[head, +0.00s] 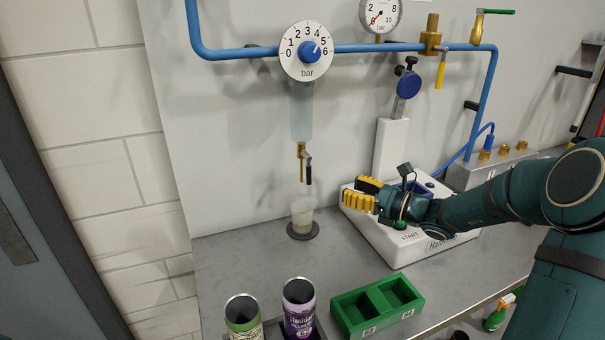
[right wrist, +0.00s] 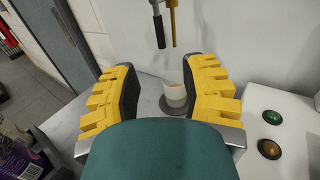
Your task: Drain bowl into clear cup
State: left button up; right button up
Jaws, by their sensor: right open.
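The pale translucent bowl (head: 301,115) hangs on the wall below the round dial (head: 305,51). Under it is a brass drain valve (head: 301,150) with a dark lever (head: 308,174) pointing down. The clear cup (head: 303,213) stands upright below the valve on a dark round pad (head: 303,232), with cloudy pale contents in its lower part. My right gripper (head: 364,194) is open and empty, to the right of the cup and apart from it. In the right wrist view the cup (right wrist: 175,94) shows beyond and between the open fingers (right wrist: 160,100). My left gripper is out of view.
A white machine (head: 410,232) with a START button lies under my right gripper. A green two-slot block (head: 377,304), a purple can (head: 299,307) and a green can (head: 243,315) stand at the front. The counter left of the cup is clear.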

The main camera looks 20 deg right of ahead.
aim_at(309, 175)
jog(key=b+x, duration=0.1)
jog(key=x, duration=1.2)
jog(key=shift+s+a, duration=0.1)
grip_shut()
